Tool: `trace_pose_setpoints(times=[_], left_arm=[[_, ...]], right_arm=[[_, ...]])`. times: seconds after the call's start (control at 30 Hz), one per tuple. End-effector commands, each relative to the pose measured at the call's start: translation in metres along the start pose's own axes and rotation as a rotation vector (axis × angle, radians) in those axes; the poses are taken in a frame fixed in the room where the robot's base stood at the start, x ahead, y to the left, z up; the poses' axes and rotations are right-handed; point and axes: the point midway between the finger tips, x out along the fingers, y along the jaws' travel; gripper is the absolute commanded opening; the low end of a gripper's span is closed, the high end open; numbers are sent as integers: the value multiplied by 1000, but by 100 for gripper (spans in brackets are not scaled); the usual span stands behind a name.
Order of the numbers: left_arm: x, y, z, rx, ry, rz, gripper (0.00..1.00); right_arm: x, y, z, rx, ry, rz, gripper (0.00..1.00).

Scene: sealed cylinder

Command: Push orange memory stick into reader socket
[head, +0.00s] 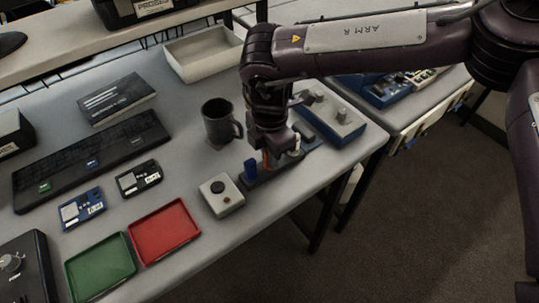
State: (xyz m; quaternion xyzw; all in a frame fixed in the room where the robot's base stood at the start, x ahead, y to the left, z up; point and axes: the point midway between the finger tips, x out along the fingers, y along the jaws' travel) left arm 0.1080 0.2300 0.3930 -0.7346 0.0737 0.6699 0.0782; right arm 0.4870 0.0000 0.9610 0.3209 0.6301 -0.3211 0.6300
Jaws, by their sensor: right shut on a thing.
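The reader (268,175) is a dark, low block near the right front edge of the table. A blue stick (250,168) stands upright at its left end, and a pale upright piece (296,144) shows at its right. My right gripper (273,152) points down over the middle of the reader, shut on the orange memory stick (266,158). Only a small strip of orange shows beside the fingers. The gripper hides the socket, so I cannot tell how far the stick is in. My left gripper is not in view.
A dark mug (218,123) stands left of my right gripper. A grey box with a black button (221,195) sits in front. A red tray (164,231) and green tray (101,268) lie front left. A blue-grey device (333,118) is behind right.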

Motion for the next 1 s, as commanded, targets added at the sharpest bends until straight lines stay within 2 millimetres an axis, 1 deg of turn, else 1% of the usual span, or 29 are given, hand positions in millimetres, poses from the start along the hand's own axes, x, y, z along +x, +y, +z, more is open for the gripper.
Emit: trace_pose_setpoints(times=[0.17,1.0], left_arm=[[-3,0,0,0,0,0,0],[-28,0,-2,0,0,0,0]], right_arm=[[-4,0,0,0,0,1,0],[-38,0,0,1,1,0,0]])
